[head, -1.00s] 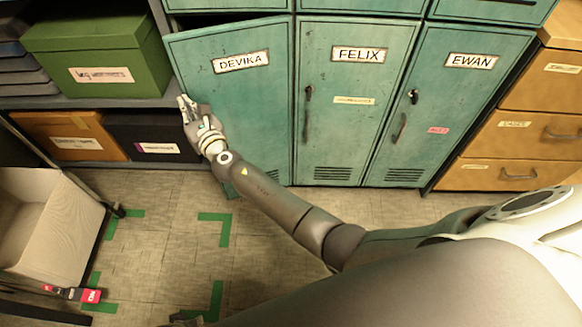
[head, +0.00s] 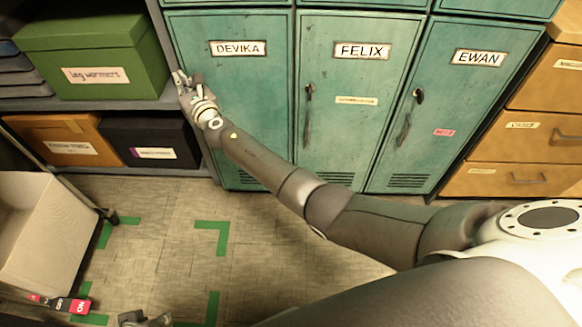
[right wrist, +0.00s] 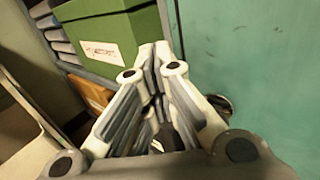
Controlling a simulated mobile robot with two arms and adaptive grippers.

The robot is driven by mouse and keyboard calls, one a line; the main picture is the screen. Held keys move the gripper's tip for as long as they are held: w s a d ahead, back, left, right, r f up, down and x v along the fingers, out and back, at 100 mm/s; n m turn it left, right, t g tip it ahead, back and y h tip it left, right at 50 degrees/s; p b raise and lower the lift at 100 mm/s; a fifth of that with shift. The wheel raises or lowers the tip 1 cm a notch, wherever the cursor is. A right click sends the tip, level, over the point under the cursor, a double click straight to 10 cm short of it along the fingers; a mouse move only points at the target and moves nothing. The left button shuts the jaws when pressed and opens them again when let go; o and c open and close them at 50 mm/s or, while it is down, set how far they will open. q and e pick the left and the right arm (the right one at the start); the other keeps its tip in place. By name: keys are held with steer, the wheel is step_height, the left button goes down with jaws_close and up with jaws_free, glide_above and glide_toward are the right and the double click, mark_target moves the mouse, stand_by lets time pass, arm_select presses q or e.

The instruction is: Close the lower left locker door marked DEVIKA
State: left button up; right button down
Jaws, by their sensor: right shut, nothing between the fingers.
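The teal DEVIKA door (head: 240,90) is at the lower left of the locker bank in the head view. It looks flush with its frame, its top edge level with the FELIX door. My right gripper (head: 180,80) is shut and empty at the door's left edge; I cannot tell whether it touches. My right forearm hides the door's lower part. In the right wrist view the closed fingers (right wrist: 160,65) stand beside the teal door surface (right wrist: 260,60), with a round dark fitting partly hidden behind them. Part of my left gripper (head: 146,318) shows at the bottom edge; its fingers are unclear.
The FELIX door (head: 340,110) and EWAN door (head: 445,120) are closed to the right. Left is a shelf with a green box (head: 95,50), an orange box (head: 65,135) and a black box (head: 150,135). A pale open bin (head: 45,235) stands on the taped floor.

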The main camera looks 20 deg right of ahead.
arm_select(q)
steer(key=shift+v, duration=0.8)
arm_select(e)
steer(key=shift+w+d, duration=0.1)
steer(key=shift+w, duration=0.2)
arm_select(q)
steer(key=shift+s+a, duration=0.1)
steer(key=shift+a, duration=0.1)
arm_select(e)
steer(key=shift+s, duration=0.1)
